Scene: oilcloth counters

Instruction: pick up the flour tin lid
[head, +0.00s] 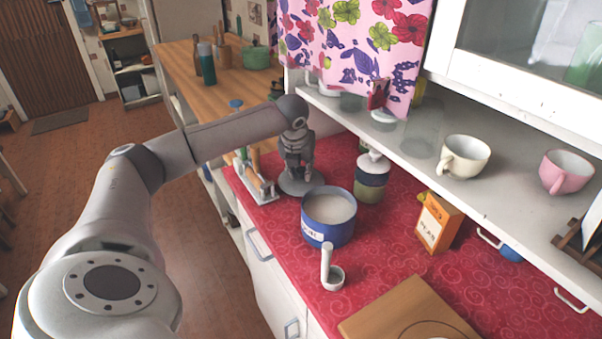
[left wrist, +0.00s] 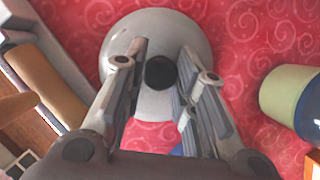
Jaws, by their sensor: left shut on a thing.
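The flour tin lid (head: 289,186) is a grey disc with a dark round knob, just behind the tin at the counter's left side. It also shows in the left wrist view (left wrist: 196,38). My left gripper (head: 299,174) points down over it, its fingers shut on the knob (left wrist: 160,72). I cannot tell whether the lid rests on the counter or is slightly raised. The blue flour tin (head: 318,234) stands open in front of the lid, with pale flour inside. My right gripper is not in view.
A green and blue jar with a white lid (head: 370,184) stands right of the lid. A rack with wooden items (head: 258,185) is at its left. A white scoop (head: 331,276), a cutting board (head: 405,312) and an orange box (head: 438,222) are nearer. A shelf (head: 430,150) overhangs the counter's right side.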

